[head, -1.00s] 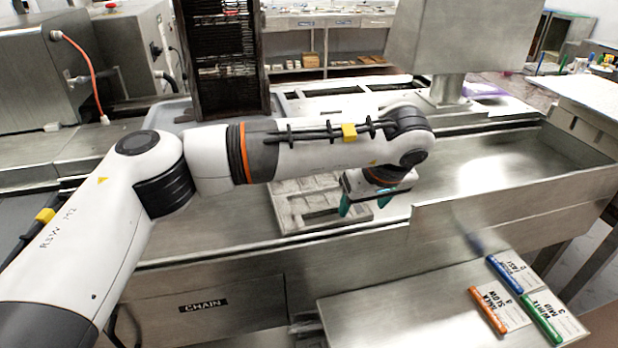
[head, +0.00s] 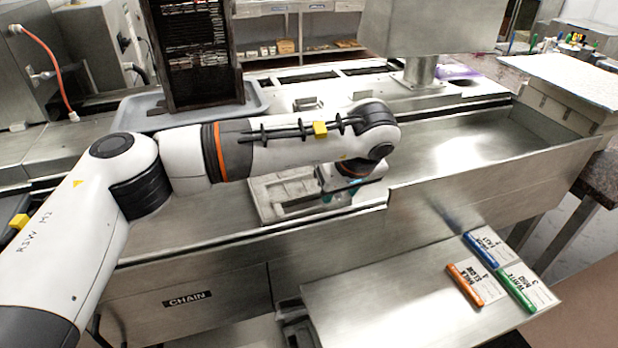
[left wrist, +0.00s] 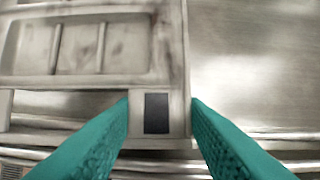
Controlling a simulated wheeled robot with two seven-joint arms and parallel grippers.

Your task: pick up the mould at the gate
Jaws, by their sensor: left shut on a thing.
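The mould (head: 268,205) is a pale grey, shallow rectangular block with recessed compartments. It lies flat in the steel channel, and I cannot tell whether it is raised at all. My left gripper (head: 338,192) reaches down over the mould's right end, and its forearm hides part of the far side. In the left wrist view, the teal fingers of the gripper (left wrist: 161,112) stand on both sides of a narrow end part of the mould (left wrist: 112,82) with a dark rectangular patch. The gripper is shut on the mould there. My right gripper is out of view.
The channel's raised front wall (head: 470,185) starts right of the mould. A steel shelf (head: 390,305) in front holds orange (head: 466,286), blue (head: 482,250) and green (head: 517,289) markers with cards. A dark rack (head: 197,60) stands behind my arm. The channel bed at right is clear.

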